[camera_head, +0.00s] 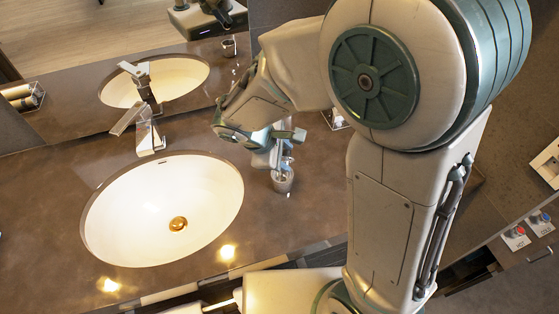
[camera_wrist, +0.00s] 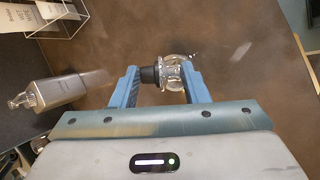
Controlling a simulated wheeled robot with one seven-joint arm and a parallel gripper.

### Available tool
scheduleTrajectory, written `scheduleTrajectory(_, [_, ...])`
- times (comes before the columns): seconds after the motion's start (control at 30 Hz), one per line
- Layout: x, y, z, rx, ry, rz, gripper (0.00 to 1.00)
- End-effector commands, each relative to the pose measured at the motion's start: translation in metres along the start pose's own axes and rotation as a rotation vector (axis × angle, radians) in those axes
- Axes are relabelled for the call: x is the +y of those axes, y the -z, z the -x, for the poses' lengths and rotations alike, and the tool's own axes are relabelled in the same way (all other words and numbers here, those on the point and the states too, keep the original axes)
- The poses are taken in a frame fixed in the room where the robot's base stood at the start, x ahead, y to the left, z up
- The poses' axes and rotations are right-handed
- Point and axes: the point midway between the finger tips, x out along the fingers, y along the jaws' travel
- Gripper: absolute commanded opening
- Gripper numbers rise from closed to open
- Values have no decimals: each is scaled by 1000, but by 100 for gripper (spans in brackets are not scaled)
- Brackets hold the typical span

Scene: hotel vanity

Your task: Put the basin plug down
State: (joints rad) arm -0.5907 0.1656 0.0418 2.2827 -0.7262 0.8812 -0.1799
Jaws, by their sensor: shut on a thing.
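The basin plug (camera_wrist: 150,75), with a dark end and a shiny, clear-looking part, sits between the two blue fingers of my gripper (camera_wrist: 162,74) in the wrist view. My gripper is shut on it. In the head view my gripper (camera_head: 286,150) is over the counter, right of the white basin (camera_head: 125,220), and the plug is hard to make out there. A small shiny, glass-like thing (camera_head: 282,182) shows just below the fingers. I cannot tell whether the plug touches it or the counter. The basin is empty, with a gold drain (camera_head: 178,224).
A chrome tap (camera_head: 150,136) stands behind the basin, before a mirror. A grey bottle (camera_wrist: 58,90) and a wire rack (camera_wrist: 55,18) are at left in the wrist view. The brown counter (camera_head: 50,200) is mostly clear.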

Motion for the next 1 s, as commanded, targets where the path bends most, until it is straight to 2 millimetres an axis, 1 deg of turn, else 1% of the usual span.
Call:
scheduleTrajectory(0.1, [3, 11, -3, 0, 1, 1, 15])
scheduleTrajectory(0.27, [2, 16, -9, -2, 1, 1, 15])
scheduleTrajectory(0.43, [-6, 24, -28, -3, 2, 4, 15])
scheduleTrajectory(0.57, [-10, 28, -38, -2, 1, 3, 15])
scheduleTrajectory(0.83, [-10, 29, -40, 0, 0, 0, 15])
scheduleTrajectory(1.0, [-12, 30, -45, 0, 0, 0, 15])
